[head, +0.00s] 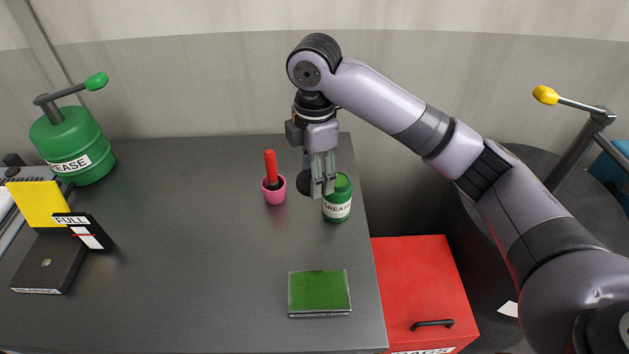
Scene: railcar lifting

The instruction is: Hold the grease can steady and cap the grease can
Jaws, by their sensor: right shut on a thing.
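The small green grease can (337,208) stands upright near the right edge of the grey table, with a white label reading GREASE. Its top shows lighter green and is partly hidden by my right gripper (323,188). That gripper points down at the can's left side, its fingers close together. A dark round disc (306,183), seemingly the cap, is at the fingertips, tilted on edge and left of the can. My gripper is shut on it. Whether disc or fingers touch the can is unclear. My left gripper is not in view.
A pink cup (274,194) with a red-handled tool (270,164) stands left of the can. A green pad (320,292) lies in front. A large grease container (72,145) and a FULL sign (85,231) are at left. A red cabinet (425,285) is right. Mid-table is clear.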

